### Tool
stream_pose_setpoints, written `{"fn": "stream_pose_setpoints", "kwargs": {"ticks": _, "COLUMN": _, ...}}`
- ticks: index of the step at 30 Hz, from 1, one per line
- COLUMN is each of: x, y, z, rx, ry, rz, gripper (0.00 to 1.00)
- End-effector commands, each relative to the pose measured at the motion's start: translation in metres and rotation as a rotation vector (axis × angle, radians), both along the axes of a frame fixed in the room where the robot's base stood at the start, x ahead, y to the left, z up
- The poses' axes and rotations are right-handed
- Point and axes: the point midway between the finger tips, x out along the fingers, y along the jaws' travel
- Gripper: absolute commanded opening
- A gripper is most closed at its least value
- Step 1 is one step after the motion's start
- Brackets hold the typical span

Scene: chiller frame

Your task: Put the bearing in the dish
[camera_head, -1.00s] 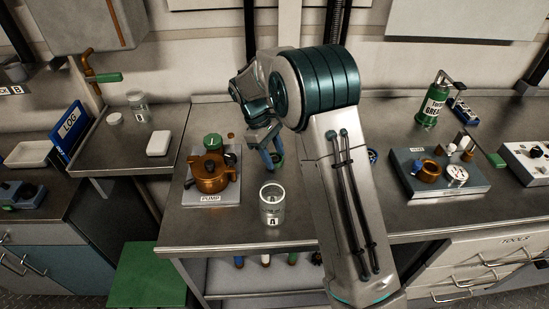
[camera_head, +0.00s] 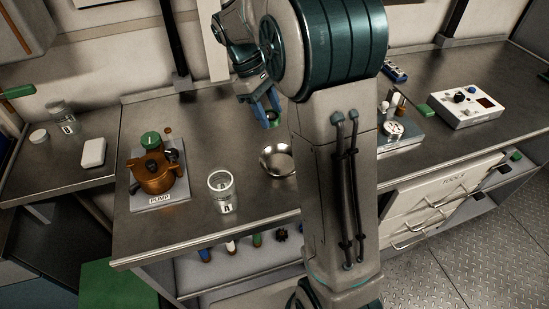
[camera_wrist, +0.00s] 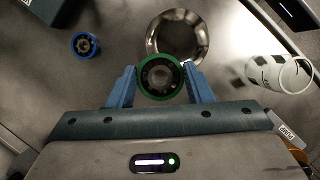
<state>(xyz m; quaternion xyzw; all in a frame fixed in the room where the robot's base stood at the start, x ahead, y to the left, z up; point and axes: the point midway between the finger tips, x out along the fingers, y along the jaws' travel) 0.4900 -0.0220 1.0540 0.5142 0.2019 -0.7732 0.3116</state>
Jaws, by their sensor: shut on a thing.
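My gripper (camera_wrist: 160,88) is shut on a bearing with a green outer ring (camera_wrist: 160,76) and a dark, open centre. The head view shows my gripper (camera_head: 266,112) above the bench, with the green bearing (camera_head: 273,123) low between the fingers. The dish is a shiny round metal bowl (camera_head: 277,158). It stands on the bench in front of and slightly right of my gripper in the head view. In the wrist view the dish (camera_wrist: 203,40) lies just beyond the held bearing, which overlaps its near rim. The dish looks empty.
A blue-ringed bearing (camera_wrist: 85,44) lies on the bench left of the dish in the wrist view. A clear jar marked A (camera_head: 222,194) stands beside the dish. The copper pump (camera_head: 153,170) sits further left.

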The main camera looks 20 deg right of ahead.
Motion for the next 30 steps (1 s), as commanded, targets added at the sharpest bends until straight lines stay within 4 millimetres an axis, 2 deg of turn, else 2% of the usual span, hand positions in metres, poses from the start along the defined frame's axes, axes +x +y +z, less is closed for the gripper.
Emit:
{"fn": "stream_pose_setpoints", "kwargs": {"ticks": 1, "x": -0.018, "y": -0.023, "z": 0.004, "rx": 0.000, "ry": -0.002, "rz": -0.047, "gripper": 0.20}}
{"fn": "stream_pose_setpoints", "kwargs": {"ticks": 3, "x": -0.041, "y": -0.048, "z": 0.006, "rx": 0.001, "ry": -0.001, "rz": -0.103, "gripper": 0.20}}
{"fn": "stream_pose_setpoints", "kwargs": {"ticks": 6, "x": -0.071, "y": -0.075, "z": 0.006, "rx": 0.004, "ry": -0.002, "rz": -0.169, "gripper": 0.20}}
{"fn": "stream_pose_setpoints", "kwargs": {"ticks": 9, "x": -0.095, "y": -0.092, "z": 0.005, "rx": 0.008, "ry": -0.001, "rz": -0.219, "gripper": 0.20}}
{"fn": "stream_pose_setpoints", "kwargs": {"ticks": 13, "x": -0.113, "y": -0.104, "z": 0.004, "rx": 0.011, "ry": -0.002, "rz": -0.257, "gripper": 0.20}}
{"fn": "stream_pose_setpoints", "kwargs": {"ticks": 17, "x": -0.114, "y": -0.099, "z": -0.002, "rx": 0.011, "ry": 0.001, "rz": -0.266, "gripper": 0.20}}
{"fn": "stream_pose_setpoints", "kwargs": {"ticks": 30, "x": -0.061, "y": -0.024, "z": -0.056, "rx": 0.012, "ry": 0.003, "rz": -0.266, "gripper": 0.20}}
